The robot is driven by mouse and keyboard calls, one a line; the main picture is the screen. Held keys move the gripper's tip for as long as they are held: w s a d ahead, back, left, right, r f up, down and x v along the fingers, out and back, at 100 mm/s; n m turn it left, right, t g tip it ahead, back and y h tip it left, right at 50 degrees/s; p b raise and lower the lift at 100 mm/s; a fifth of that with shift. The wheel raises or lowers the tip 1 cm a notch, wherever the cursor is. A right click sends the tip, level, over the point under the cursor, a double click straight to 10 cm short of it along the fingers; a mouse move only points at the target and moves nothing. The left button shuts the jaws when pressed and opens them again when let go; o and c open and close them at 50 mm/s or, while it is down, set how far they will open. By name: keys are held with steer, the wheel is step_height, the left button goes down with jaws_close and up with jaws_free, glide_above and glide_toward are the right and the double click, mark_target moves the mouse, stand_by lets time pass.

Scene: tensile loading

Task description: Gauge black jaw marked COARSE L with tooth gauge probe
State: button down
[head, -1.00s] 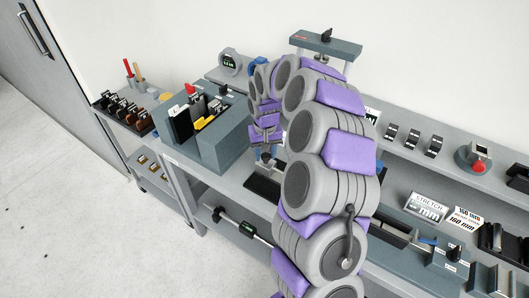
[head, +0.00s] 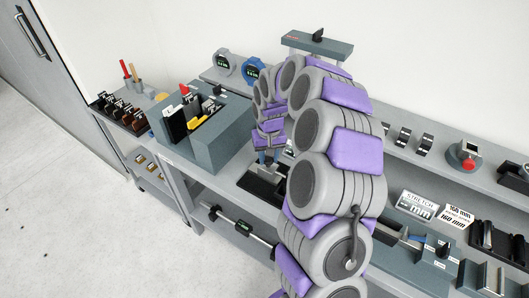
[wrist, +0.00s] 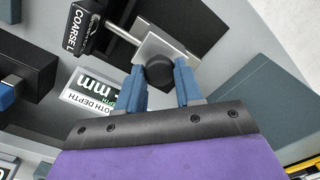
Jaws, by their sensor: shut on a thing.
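My gripper (wrist: 159,80) is shut on the tooth gauge probe (wrist: 158,50), with its blue fingers either side of a round black knob. A silver block and thin rod extend from the knob to the upper left. The black jaw marked COARSE L (wrist: 84,28) is at the top left of the wrist view, with its white label facing the camera. The rod's end reaches the jaw's side; I cannot tell whether it touches. In the head view my gripper (head: 268,157) is low over a black fixture on the bench, and the probe is too small to make out.
A white TOOTH DEPTH mm card (wrist: 90,93) lies beside the jaw. A grey block holder (head: 215,150) with upright tools stands left of my gripper. A blue round gauge (head: 256,66) and a grey one (head: 225,62) stand behind. Cards and fixtures fill the right.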

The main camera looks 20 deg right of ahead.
steer(key=shift+d, duration=0.2)
steer(key=shift+a, duration=0.15)
steer(key=c, duration=1)
jaws_free()
steer(key=shift+w+a, duration=0.1)
steer(key=shift+a, duration=0.2)
steer(key=shift+o, duration=1.3)
steer(key=shift+d, duration=0.3)
steer(key=shift+d+r, duration=0.1)
steer(key=shift+r, duration=0.3)
step_height(320, 180, up, 16)
steer(key=p, duration=0.3)
steer(key=shift+r+p, duration=0.25)
steer(key=shift+p, duration=0.1)
